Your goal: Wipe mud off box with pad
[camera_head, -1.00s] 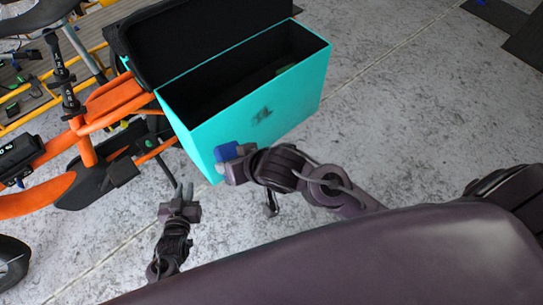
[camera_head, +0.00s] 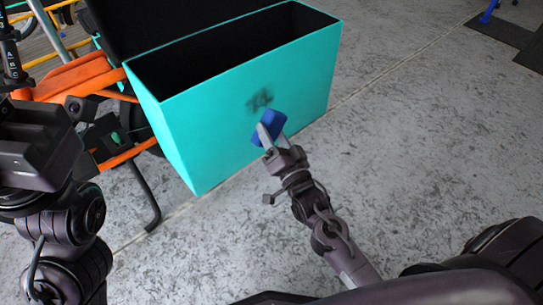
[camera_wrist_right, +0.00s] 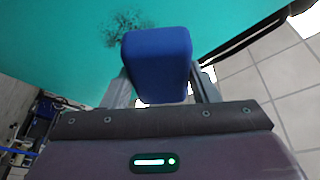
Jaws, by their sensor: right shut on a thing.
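The turquoise cargo box (camera_head: 205,130) stands open at the top, mounted by the orange bike. A dark mud patch (camera_head: 260,101) marks its side wall; it also shows in the right wrist view (camera_wrist_right: 122,27). My right gripper (camera_head: 272,138) is shut on the blue pad (camera_head: 268,126), just below the mud patch. In the right wrist view the pad (camera_wrist_right: 157,62) sits between the fingers, close to the wall; I cannot tell whether it touches. My left arm stands large at the left, in front of the bike; its fingertips and jaw state do not show clearly.
The orange bike frame (camera_head: 62,82) lies behind my left arm. The black lid (camera_head: 150,25) is raised at the back of the box. A bike stand leg (camera_head: 148,195) reaches the floor. The grey floor (camera_head: 420,130) to the right is clear, with dark mats (camera_head: 497,30) far off.

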